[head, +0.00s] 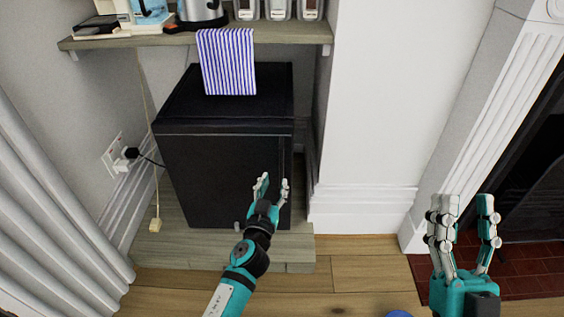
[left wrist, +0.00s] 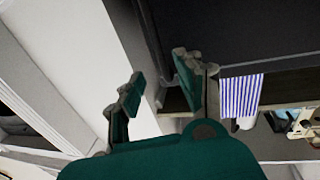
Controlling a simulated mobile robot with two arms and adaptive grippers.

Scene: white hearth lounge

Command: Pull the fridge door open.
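The black fridge (head: 225,170) stands on a low wooden platform in the alcove, and its front door looks shut. It fills the upper right of the left wrist view (left wrist: 250,30) as a dark surface. My left gripper (head: 273,184) is open and empty, near the right edge of the door. Its two parted fingers also show in the left wrist view (left wrist: 158,75), with nothing between them. I cannot tell whether a finger touches the door. My right gripper (head: 462,212) is open and empty at the lower right, away from the fridge. No handle is clearly visible.
A wooden shelf (head: 130,41) above the fridge holds a kettle and several jars, and a striped towel (head: 228,65) hangs from it. A white wall (head: 370,100) stands right of the fridge. Wooden floor (head: 350,275) lies in front.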

